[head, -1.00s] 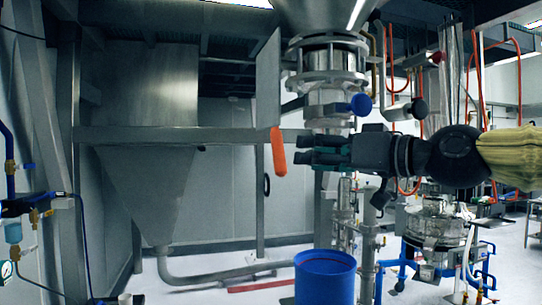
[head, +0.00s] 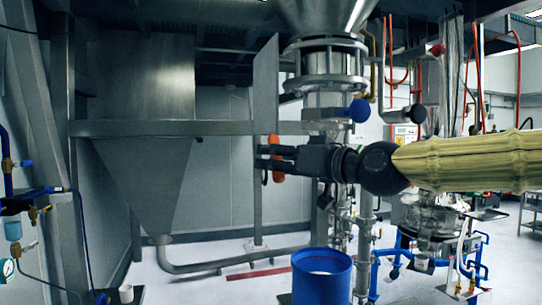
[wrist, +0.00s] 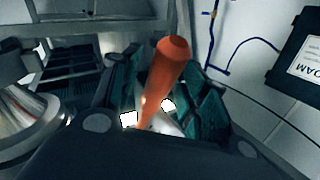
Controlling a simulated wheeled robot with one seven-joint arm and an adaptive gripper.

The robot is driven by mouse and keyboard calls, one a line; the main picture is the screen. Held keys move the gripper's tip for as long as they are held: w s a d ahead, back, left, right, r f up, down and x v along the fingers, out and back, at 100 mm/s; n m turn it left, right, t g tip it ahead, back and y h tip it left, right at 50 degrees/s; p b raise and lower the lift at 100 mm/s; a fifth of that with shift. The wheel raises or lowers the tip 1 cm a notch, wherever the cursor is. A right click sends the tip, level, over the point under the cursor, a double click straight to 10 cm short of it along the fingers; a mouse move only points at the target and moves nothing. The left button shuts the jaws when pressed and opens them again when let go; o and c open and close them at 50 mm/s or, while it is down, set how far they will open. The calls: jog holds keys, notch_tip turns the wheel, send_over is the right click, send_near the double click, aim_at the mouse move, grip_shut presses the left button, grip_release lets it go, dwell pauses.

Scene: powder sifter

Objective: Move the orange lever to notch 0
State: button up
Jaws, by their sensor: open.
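The orange lever (head: 274,141) hangs down below the sifter's valve in the head view, its middle hidden behind my fingers. My gripper (head: 262,157) is level, pointing left, with its fingertips reaching across and slightly past the lever. In the wrist view the lever's orange grip (wrist: 166,70) stands between the two teal-padded fingers of my gripper (wrist: 162,78), which are apart. A gap shows between the grip and the right finger; contact on the left side I cannot tell. The notches cannot be made out.
A blue-knobbed valve column (head: 326,92) is above my gripper. A blue drum (head: 322,278) stands below. Floor left of the drum is mostly clear.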

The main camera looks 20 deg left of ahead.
grip_shut()
jog(key=shift+s+d+r+h+p, duration=0.3)
jog(key=shift+s+d+r+p, duration=0.05)
jog(key=shift+s+r+p, duration=0.15)
jog(key=shift+s+d+r+m+g+h+p, duration=0.3)
jog(key=shift+s+d+m+h+p, duration=0.1)
jog(key=shift+s, duration=0.25)
grip_release()
